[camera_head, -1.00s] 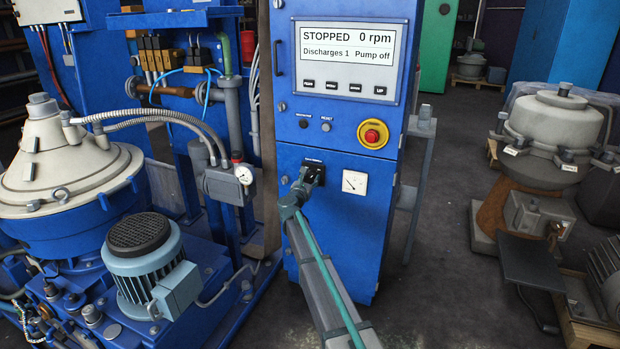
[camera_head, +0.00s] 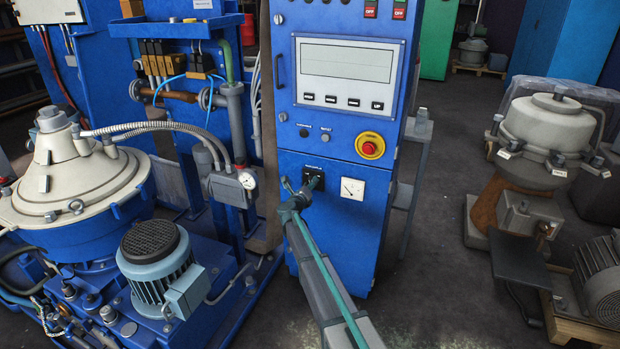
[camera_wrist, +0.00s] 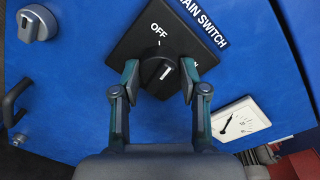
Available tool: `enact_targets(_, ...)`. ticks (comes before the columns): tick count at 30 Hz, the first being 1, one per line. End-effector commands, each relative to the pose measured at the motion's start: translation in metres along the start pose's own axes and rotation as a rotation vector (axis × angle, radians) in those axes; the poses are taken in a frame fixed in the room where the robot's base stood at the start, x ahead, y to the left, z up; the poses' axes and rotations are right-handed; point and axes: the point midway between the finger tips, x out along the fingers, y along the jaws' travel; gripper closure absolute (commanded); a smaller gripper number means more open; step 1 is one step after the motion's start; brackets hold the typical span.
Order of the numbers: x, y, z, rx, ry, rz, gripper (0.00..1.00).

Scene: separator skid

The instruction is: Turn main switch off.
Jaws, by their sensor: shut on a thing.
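The main switch is a black rotary knob (camera_wrist: 157,78) on a square black plate (camera_wrist: 150,30), on the front of the blue control cabinet (camera_head: 335,240). In the wrist view, OFF is printed above the knob, and another label at right is partly hidden by a finger. The knob's short white mark slants up and right. My gripper (camera_wrist: 159,72) has one finger on each side of the knob and is shut on it. In the head view, my gripper (camera_head: 300,196) reaches the switch plate (camera_head: 315,180) from below and hides part of it. The cabinet's display (camera_head: 346,60) is blank.
A gauge (camera_head: 352,189) sits just right of the switch. A red emergency stop on a yellow ring (camera_head: 370,146) is above right. A door handle (camera_wrist: 15,103) and another knob (camera_wrist: 37,23) show at left. The separator (camera_head: 75,185) and motor (camera_head: 158,265) stand left of my arm.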

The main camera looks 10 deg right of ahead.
Motion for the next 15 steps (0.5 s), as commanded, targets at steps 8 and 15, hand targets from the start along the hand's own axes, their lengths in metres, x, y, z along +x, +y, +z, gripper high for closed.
enact_targets(8,0.0002,-0.0031,0.0039,-0.259,0.018,-0.003,0.91)
enact_targets(15,0.0003,-0.0022,0.0034,-0.444,0.028,-0.005,0.91)
